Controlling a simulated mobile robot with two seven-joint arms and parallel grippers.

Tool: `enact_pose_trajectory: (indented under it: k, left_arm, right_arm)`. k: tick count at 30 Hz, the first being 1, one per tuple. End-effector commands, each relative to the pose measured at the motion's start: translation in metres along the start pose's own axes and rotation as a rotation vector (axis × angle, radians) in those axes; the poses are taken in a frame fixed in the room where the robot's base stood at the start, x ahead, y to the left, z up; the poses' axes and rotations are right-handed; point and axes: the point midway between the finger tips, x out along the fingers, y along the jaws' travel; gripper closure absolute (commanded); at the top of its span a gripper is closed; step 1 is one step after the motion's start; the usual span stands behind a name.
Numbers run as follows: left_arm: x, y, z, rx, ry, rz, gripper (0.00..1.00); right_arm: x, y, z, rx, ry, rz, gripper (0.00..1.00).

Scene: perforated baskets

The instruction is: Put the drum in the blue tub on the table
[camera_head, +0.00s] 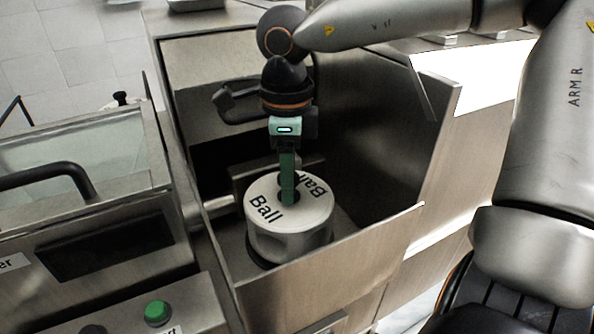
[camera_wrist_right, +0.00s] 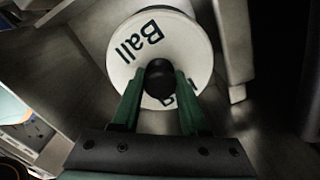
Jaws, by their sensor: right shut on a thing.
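The drum (camera_head: 290,237) is a short grey cylinder with a white top marked "Ball". It stands upright inside an open steel bay in the head view, and its white top also shows in the right wrist view (camera_wrist_right: 185,45). My right gripper (camera_head: 288,196) points down over the drum's middle. Its green fingers (camera_wrist_right: 158,88) are shut on the black knob at the centre of the top. I cannot tell whether the drum's base touches the bay floor. My left gripper is not in view. I make out no blue tub or table in either view.
Steel walls (camera_head: 330,262) surround the bay, with a low front wall close to the drum. A machine with a clear lid (camera_head: 75,150) and black handle stands at left. A panel with a green button (camera_head: 158,312) is at the lower left.

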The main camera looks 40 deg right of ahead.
Motion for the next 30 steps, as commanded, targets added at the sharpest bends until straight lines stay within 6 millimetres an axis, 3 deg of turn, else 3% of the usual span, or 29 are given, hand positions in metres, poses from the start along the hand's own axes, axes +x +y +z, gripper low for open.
enact_pose_trajectory:
  k: [17, 30]
  left_arm:
    - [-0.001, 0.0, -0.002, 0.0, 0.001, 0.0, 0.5]
    - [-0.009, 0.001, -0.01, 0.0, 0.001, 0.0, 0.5]
  right_arm:
    - [-0.003, 0.0, 0.001, 0.0, -0.003, -0.003, 1.0]
    - [-0.019, 0.0, 0.001, 0.0, -0.004, -0.002, 1.0]
